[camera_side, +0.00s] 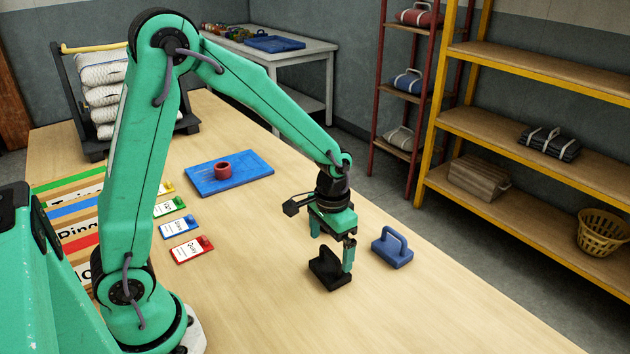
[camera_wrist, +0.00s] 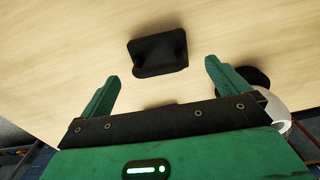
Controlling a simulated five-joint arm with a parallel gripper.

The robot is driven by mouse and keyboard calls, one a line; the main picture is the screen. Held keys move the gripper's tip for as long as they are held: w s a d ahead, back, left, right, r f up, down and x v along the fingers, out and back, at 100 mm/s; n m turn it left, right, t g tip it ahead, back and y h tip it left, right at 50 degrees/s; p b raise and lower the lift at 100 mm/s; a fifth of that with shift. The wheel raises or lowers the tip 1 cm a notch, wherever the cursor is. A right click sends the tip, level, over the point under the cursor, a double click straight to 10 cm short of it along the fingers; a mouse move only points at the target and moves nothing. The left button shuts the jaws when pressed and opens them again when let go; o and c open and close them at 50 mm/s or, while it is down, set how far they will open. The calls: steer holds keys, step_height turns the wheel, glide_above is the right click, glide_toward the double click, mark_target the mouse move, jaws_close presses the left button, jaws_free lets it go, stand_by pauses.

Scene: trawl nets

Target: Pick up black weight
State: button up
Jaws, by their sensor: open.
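The black weight (camera_side: 326,273) is a dark block with a raised handle, standing on the wooden table near its right edge. In the wrist view the black weight (camera_wrist: 158,55) lies just beyond the fingertips, about midway between them from side to side. My green gripper (camera_side: 332,250) hangs over it, pointing down, with one finger close to the weight's right side in the side view; I cannot tell if they touch. In the wrist view my gripper (camera_wrist: 162,72) has its fingers wide apart with nothing between them.
A blue weight (camera_side: 392,251) with a handle stands close by on the right. Tags, including a red one (camera_side: 192,251), lie to the left. The table front is clear.

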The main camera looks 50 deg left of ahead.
mark_target(331, 252)
steer(key=shift+f, duration=3.1)
steer(key=shift+r, duration=0.1)
steer(key=c, duration=1.7)
steer(key=shift+w+r, duration=0.1)
steer(key=shift+r, duration=0.05)
steer(key=shift+r, duration=1.15)
steer(key=shift+d+r, duration=0.15)
steer(key=shift+r, duration=0.7)
steer(key=s+d+r, duration=0.6)
steer(key=s+d, duration=0.1)
steer(key=d, duration=0.2)
steer(key=shift+d+r, duration=0.2)
steer(key=shift+r, duration=0.15)
